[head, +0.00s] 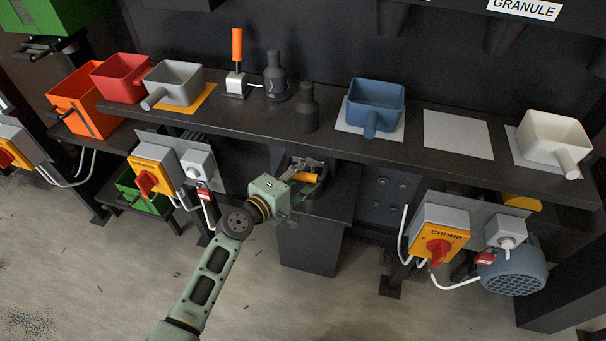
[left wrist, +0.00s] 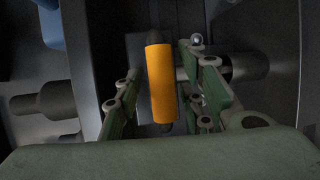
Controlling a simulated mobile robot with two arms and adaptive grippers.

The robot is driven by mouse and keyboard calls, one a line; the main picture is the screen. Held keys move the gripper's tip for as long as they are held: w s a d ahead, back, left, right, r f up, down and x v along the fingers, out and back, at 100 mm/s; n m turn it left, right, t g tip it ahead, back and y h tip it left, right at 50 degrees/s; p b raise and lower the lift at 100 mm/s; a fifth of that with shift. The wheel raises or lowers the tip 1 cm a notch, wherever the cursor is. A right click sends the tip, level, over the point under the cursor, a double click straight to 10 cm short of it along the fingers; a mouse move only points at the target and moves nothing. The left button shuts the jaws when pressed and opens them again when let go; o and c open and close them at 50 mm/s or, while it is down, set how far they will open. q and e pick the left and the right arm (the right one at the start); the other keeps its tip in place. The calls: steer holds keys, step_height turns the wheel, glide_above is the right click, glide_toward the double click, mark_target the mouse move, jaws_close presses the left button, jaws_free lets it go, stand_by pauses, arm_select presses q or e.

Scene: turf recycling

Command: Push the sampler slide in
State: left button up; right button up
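The sampler slide's orange handle (head: 304,178) shows in the head view in a dark recess under the middle of the shelf. In the left wrist view the handle (left wrist: 161,84) is an upright orange cylinder in front of a dark plate, with a grey metal rod behind it on the right. My left gripper (head: 309,171) is at the handle. Its two green fingers (left wrist: 163,88) stand on either side of the handle, open, with a visible gap on the left; contact on the right is unclear. How far the slide sticks out is hidden. My right gripper is not in view.
Above, the dark shelf (head: 225,115) carries scoops, dark bottle-shaped pieces and an orange-handled lever (head: 237,62). A yellow switch box (head: 153,172) is left of my arm; the CRUMB box (head: 440,235) and a blue motor (head: 513,268) are right. The floor in front is open.

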arm_select(q)
steer(key=shift+s, duration=0.1)
steer(key=v, duration=1.2)
steer(key=s+a+f+m+g+y, duration=0.2)
steer(key=s+a+f, duration=0.25)
steer(key=f, duration=0.65)
steer(key=s+a+f+m+g+y, duration=0.1)
steer(key=s+a+f+y, duration=0.3)
steer(key=f, duration=0.8)
steer(key=s+a+f+m+g+y, duration=0.1)
steer(key=s+a+f+m+g, duration=0.3)
steer(key=f, duration=0.7)
steer(key=s+a+f+m+g+y, duration=0.1)
steer(key=s+f, duration=0.4)
steer(key=s, duration=0.5)
steer(key=s+a+f+m+g+y, duration=0.1)
steer(key=s+a+f+m, duration=0.2)
steer(key=s, duration=0.8)
steer(key=s+a+f+m+g+y+p, duration=0.1)
steer(key=s+a+f+m+g, duration=0.1)
steer(key=s+f, duration=0.4)
steer(key=s, duration=0.5)
steer(key=shift+f, duration=0.35)
